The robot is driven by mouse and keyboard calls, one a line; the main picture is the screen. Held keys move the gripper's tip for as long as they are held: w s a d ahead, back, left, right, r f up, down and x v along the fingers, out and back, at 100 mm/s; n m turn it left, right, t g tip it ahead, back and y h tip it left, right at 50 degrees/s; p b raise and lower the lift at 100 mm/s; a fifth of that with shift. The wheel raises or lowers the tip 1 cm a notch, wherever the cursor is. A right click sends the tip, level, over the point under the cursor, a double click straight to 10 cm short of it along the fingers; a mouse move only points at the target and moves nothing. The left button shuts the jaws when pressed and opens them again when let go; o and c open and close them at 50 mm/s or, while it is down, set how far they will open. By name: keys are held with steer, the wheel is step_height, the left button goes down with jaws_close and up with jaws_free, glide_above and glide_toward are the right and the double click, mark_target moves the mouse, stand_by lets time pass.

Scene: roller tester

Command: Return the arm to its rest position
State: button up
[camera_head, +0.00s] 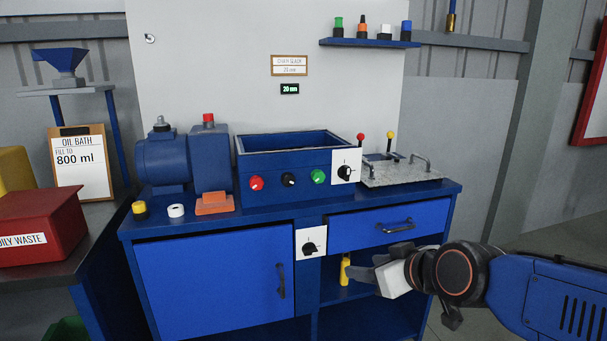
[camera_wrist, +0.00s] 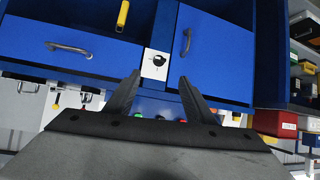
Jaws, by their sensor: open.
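My arm reaches in from the right in the head view. My gripper (camera_head: 372,272) is in front of the blue bench's open lower shelf, below the drawer. In the wrist view my gripper (camera_wrist: 158,88) shows two dark fingers spread apart with nothing between them. The wrist picture looks upside down, with the drawer (camera_wrist: 60,48) and the cabinet door (camera_wrist: 215,50) at the top. In the head view the drawer (camera_head: 360,229) and the cabinet door (camera_head: 215,277) appear closed.
A yellow bottle (camera_head: 345,269) stands on the open shelf beside my gripper. On the bench (camera_head: 262,213) are a blue motor unit (camera_head: 185,160), a blue trough (camera_head: 290,145) and a metal plate (camera_head: 402,174). A red waste box (camera_head: 40,225) is at left. Floor at right is clear.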

steer(key=s+d+f+m+g+h, duration=0.2)
steer(key=s+d+f, duration=0.1)
steer(key=s+d, duration=0.4)
steer(key=s+d+f+m+g+h, duration=0.2)
steer(key=s+d+f+m+g, duration=0.1)
steer(key=s+d, duration=0.5)
steer(key=shift+f+m+g+h, duration=0.3)
steer(key=shift+f+h, duration=0.1)
steer(key=shift+f, duration=0.35)
